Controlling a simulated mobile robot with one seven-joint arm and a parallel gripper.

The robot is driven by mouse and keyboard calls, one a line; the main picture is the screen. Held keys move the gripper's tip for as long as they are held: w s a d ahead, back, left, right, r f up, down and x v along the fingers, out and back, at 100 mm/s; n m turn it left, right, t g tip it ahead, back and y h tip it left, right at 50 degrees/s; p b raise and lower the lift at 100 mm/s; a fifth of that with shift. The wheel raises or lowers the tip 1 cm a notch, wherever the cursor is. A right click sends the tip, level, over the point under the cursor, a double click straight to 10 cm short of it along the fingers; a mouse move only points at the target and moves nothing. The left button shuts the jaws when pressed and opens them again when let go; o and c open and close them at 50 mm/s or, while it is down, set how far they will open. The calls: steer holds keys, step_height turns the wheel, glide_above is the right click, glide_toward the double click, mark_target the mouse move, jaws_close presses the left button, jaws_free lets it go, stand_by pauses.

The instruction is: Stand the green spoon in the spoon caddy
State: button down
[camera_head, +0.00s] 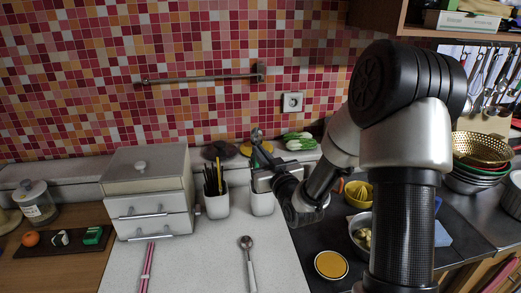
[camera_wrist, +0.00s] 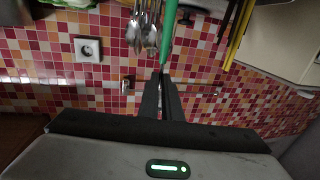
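The green spoon shows in the wrist view as a green handle (camera_wrist: 169,35). My gripper (camera_wrist: 163,80) has its two black fingers close together around its shaft. In the head view my gripper (camera_head: 266,158) is above the right white caddy (camera_head: 262,205), and a grey rounded end stands up just above it. Several metal spoons (camera_wrist: 146,28) stand beside the green handle in the wrist view, which looks upside down. I cannot tell whether the green handle is inside the caddy mouth.
A second white caddy (camera_head: 216,206) with dark and yellow sticks stands close on the left. A metal spoon (camera_head: 247,258) and pink sticks (camera_head: 147,267) lie on the counter. A drawer box (camera_head: 148,195) stands further left. A rail (camera_head: 200,79) crosses the tiled wall.

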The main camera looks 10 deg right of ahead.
step_height(320, 180, down, 8)
steer(key=b, duration=0.8)
steer(key=shift+f+b, duration=0.25)
steer(key=shift+b, duration=0.05)
steer(key=c, duration=1.9)
jaws_free()
steer(key=s+d+p, duration=0.3)
steer(key=s+p, duration=1.2)
steer(key=s, duration=0.2)
steer(key=shift+d, duration=0.2)
steer(key=shift+w, duration=0.1)
